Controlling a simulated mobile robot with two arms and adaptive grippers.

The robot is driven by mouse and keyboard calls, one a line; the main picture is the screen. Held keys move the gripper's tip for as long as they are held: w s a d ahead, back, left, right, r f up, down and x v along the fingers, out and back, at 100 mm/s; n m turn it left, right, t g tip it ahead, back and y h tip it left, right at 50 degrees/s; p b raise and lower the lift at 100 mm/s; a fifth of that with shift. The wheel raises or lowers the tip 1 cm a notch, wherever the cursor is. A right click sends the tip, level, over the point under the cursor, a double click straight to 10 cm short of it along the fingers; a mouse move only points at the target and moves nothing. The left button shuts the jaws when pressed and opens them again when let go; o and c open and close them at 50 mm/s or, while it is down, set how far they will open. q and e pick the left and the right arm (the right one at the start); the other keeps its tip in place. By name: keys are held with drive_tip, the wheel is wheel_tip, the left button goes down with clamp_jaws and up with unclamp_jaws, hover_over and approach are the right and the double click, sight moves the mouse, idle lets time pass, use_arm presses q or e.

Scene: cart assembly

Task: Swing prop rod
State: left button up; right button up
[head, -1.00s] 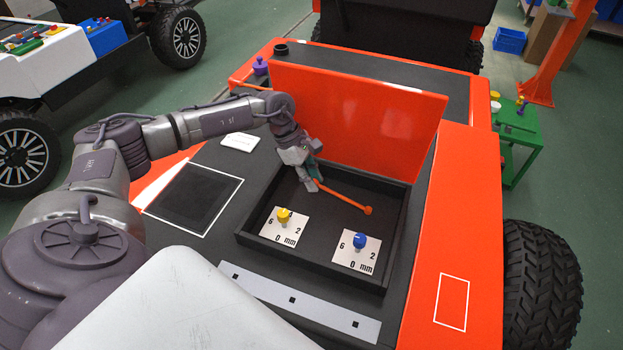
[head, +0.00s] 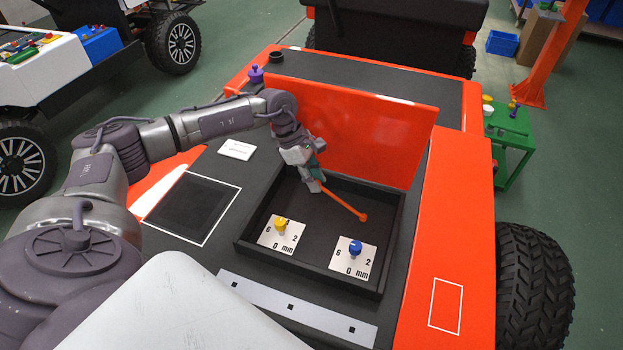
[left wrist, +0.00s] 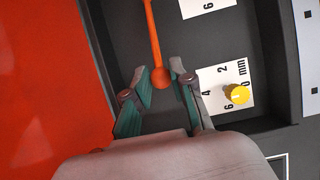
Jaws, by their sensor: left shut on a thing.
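The orange prop rod (head: 345,205) stands out from my left gripper, slanting down to the right over the dark recessed tray. Its far end has a round orange knob. My left gripper (head: 318,184) is shut on the rod's near end, in front of the raised orange lid panel (head: 350,130). In the left wrist view, the rod (left wrist: 153,38) ends in a ball between the two fingertips (left wrist: 160,75). The orange panel (left wrist: 40,80) fills the left of that view. My right gripper is not in view.
The black tray (head: 245,240) holds a yellow knob (head: 280,224) and a blue knob (head: 355,247) on white scale plates. A white card (head: 236,150) and a white-outlined dark square (head: 192,208) lie to the left. A purple knob (head: 256,74) stands behind the panel.

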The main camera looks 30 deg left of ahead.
use_arm(q)
drive_tip(key=shift+d+r, duration=0.1)
drive_tip(key=shift+r, duration=0.15)
drive_tip(key=shift+w+d+r+p, duration=0.2)
drive_tip(key=shift+d+r+p, duration=0.25)
drive_tip(key=shift+d+r, duration=0.25)
drive_tip(key=shift+w+d+r+p, duration=0.15)
drive_tip(key=shift+d+r+p, duration=0.35)
drive_tip(key=shift+r, duration=0.3)
drive_tip(key=shift+d+r, duration=0.15)
drive_tip(key=shift+d, duration=0.05)
drive_tip(key=shift+w+d+r+p, duration=0.15)
drive_tip(key=shift+d+r, duration=0.2)
drive_tip(key=shift+d, duration=0.1)
drive_tip(key=shift+w+d+r+p, duration=0.15)
drive_tip(key=shift+d+r, duration=0.15)
drive_tip(key=shift+d, duration=0.15)
drive_tip(key=shift+w+d+r, duration=0.1)
drive_tip(key=shift+d+r, duration=0.2)
drive_tip(key=shift+d, duration=0.2)
drive_tip(key=shift+w+d+r, duration=0.1)
drive_tip(key=shift+d+r, duration=0.15)
drive_tip(key=shift+d, duration=0.2)
